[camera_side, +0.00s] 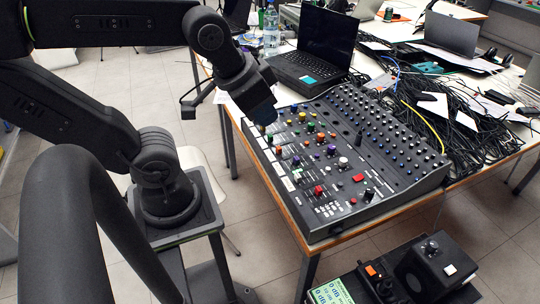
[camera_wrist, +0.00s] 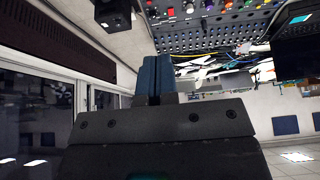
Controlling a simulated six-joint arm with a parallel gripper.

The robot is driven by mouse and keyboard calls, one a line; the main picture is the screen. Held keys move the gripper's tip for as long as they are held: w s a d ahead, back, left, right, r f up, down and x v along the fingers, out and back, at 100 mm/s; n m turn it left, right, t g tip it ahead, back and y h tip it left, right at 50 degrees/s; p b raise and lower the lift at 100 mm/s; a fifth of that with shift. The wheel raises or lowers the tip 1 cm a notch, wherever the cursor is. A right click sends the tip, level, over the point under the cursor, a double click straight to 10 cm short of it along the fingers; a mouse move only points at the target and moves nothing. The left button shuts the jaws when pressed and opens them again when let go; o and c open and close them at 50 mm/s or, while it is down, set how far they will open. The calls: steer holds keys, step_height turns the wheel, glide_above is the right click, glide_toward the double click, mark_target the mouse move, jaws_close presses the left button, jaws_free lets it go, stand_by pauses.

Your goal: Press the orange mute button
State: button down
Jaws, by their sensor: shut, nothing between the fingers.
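My gripper (camera_side: 262,112) has dark blue fingers and is over the left back corner of the mixing console (camera_side: 345,225) in the side view. In the wrist view my gripper (camera_wrist: 152,72) is shut and empty, its two blue fingers side by side. A small orange square button (camera_side: 371,270) sits on a black control box at the bottom right of the side view, well away from my gripper. The console carries several coloured knobs and a few red buttons. I cannot read which control is labelled mute.
The black control box (camera_side: 405,285) has a lit green screen (camera_side: 331,292) and stands low in front of the table. An open laptop (camera_side: 318,48), a water bottle (camera_side: 271,32) and tangled cables (camera_side: 425,110) lie behind the console. The tiled floor left of the table has free room.

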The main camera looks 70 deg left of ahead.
steer(key=g, duration=0.6)
glide_above(307, 142)
step_height(307, 142, down, 20)
steer(key=r, duration=0.1)
steer(key=shift+f, duration=4.45)
steer(key=shift+f, duration=0.15)
